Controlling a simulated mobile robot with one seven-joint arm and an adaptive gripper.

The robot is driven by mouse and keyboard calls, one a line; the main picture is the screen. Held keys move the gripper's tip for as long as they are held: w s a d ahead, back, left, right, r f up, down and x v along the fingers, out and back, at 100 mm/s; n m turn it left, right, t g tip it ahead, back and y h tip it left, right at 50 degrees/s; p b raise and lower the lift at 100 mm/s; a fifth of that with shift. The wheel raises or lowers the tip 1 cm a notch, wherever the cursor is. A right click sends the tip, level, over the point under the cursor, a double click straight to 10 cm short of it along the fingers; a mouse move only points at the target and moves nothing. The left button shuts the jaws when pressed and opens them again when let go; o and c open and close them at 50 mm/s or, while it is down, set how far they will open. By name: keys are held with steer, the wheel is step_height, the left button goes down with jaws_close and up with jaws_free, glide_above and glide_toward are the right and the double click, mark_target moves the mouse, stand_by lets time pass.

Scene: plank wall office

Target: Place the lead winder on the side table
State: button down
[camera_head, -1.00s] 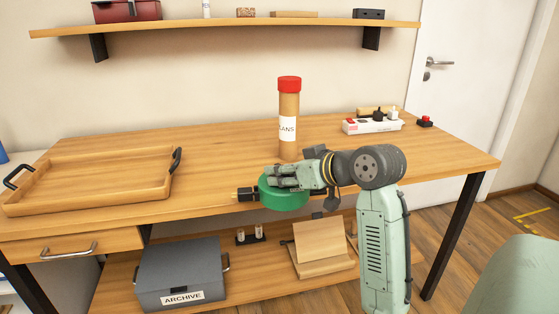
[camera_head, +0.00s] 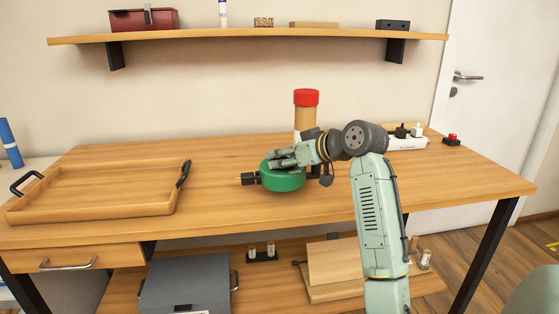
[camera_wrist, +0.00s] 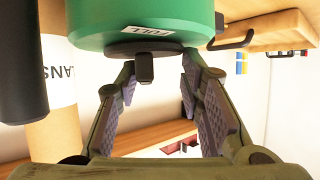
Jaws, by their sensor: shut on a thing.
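The lead winder (camera_head: 283,180) is a green round drum with a black plug-like end pointing left. In the wrist view the green drum (camera_wrist: 140,28) fills the top, with a "FULL" label and a dark part between my fingers (camera_wrist: 158,75). Its clearance above the desk is hard to tell. A pale surface (camera_head: 38,163) at the far left, perhaps the side table, is mostly cut off or hidden behind the tray.
A wooden tray (camera_head: 20,214) with black handles sits on the desk's left. A red-capped tube (camera_head: 306,98) stands behind my gripper. A power strip (camera_head: 408,143) lies at the right. A blue roll (camera_head: 9,142) stands at far left. The desk between tray and winder is clear.

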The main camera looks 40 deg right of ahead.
steer(key=w, duration=0.1)
steer(key=w+d, duration=0.1)
steer(key=w, duration=0.1)
steer(key=shift+w+d, duration=0.2)
steer(key=shift+d, duration=0.05)
steer(key=shift+f+p, duration=0.55)
steer(key=shift+f, duration=1.35)
steer(key=c, duration=1.1)
jaws_free()
